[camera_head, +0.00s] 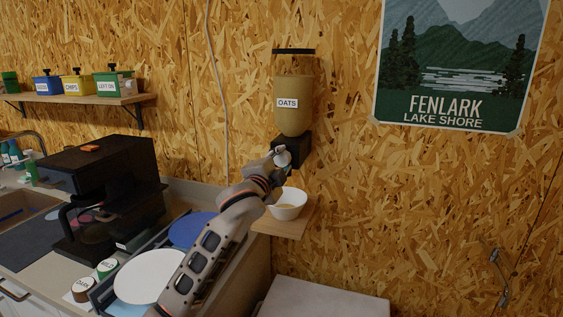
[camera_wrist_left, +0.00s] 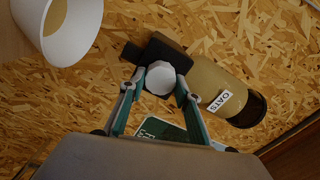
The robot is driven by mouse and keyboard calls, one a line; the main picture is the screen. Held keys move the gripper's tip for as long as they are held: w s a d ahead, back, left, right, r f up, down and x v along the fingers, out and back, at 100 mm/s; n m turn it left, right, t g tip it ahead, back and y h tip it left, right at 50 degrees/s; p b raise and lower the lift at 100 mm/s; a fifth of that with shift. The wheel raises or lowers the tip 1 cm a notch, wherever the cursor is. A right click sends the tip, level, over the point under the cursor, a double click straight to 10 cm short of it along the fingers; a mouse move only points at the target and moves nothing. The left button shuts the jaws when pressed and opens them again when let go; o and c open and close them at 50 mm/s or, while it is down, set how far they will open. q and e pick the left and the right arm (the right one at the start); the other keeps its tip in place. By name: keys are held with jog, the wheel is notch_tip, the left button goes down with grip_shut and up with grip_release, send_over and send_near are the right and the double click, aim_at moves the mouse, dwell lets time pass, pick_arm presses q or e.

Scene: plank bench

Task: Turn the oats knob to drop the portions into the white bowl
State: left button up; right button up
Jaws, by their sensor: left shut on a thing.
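The oats dispenser (camera_head: 293,115) is mounted on the wall, a tan container labelled OATS above a dark base; it also shows tilted in the left wrist view (camera_wrist_left: 215,78). Its pale round knob (camera_wrist_left: 160,78) sits on the front of the dark base. My left gripper (camera_wrist_left: 157,85) is shut on the knob, one finger on each side. In the head view my left gripper (camera_head: 279,160) is at the dispenser's base. The white bowl (camera_head: 289,207) stands on a small shelf below, with some tan content in it. My right gripper is not in view.
The small wooden shelf (camera_head: 293,226) holds the bowl. To the left are a black coffee machine (camera_head: 105,190), a white plate (camera_head: 149,275) and a blue plate (camera_head: 191,230). A poster (camera_head: 460,70) hangs at the right. A white surface (camera_head: 325,300) lies below the shelf.

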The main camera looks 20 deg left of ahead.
pick_arm(q)
jog(key=n, duration=0.7)
jog(key=shift+r, duration=0.1)
jog(key=n, duration=0.6)
jog(key=shift+a, duration=0.15)
dwell(0.5)
jog(key=o, duration=1.1)
jog(key=s, duration=1.2)
jog(key=shift+a, duration=0.2)
